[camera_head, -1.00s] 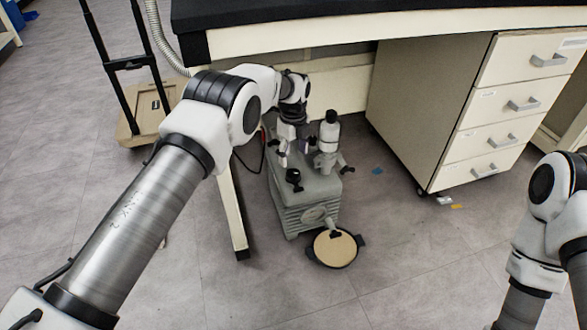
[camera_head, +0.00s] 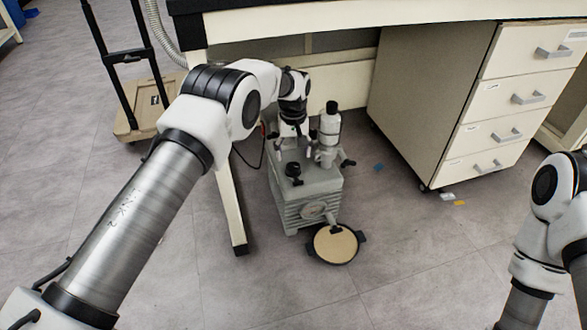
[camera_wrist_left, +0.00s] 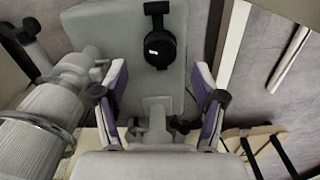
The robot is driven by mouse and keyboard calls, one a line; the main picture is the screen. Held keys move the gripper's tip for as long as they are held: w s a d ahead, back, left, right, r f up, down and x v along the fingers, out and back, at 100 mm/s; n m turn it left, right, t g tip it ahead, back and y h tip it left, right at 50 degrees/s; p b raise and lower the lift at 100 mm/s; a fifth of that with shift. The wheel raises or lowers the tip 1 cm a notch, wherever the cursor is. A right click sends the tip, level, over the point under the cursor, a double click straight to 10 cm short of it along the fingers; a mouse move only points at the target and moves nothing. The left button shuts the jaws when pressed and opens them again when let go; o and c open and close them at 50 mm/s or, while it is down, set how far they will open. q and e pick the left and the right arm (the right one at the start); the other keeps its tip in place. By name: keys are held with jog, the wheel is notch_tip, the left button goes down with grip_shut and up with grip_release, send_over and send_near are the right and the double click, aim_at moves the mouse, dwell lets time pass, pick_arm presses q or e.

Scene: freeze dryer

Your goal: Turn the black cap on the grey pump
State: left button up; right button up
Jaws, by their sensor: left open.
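The grey pump (camera_head: 318,187) stands on the floor under the bench. A black cap (camera_head: 293,169) sits upright on its top, near the front left. In the left wrist view the same cap (camera_wrist_left: 160,48) shows from above, with a small white mark. My left gripper (camera_head: 292,150) is over the back part of the pump top, behind the cap in the head view. In the left wrist view the gripper (camera_wrist_left: 160,76) is open. Its purple-padded fingers are apart with nothing between them, and the cap lies beyond the tips. My right gripper is out of view.
A grey cylinder with a black top (camera_head: 331,107) rises from the pump beside my gripper. A round tan-faced dish (camera_head: 336,244) is at the pump's front. A bench leg (camera_head: 233,210) stands close on the left, a drawer cabinet (camera_head: 400,120) on the right. Front floor is clear.

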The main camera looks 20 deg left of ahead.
aim_at(293, 167)
pick_arm(q)
notch_tip(293, 167, down, 6)
jog(key=shift+r+b, duration=0.2)
jog(key=shift+b, duration=1)
jog(key=shift+r, duration=0.1)
jog(key=c, duration=1.1)
jog(key=shift+c, duration=0.2)
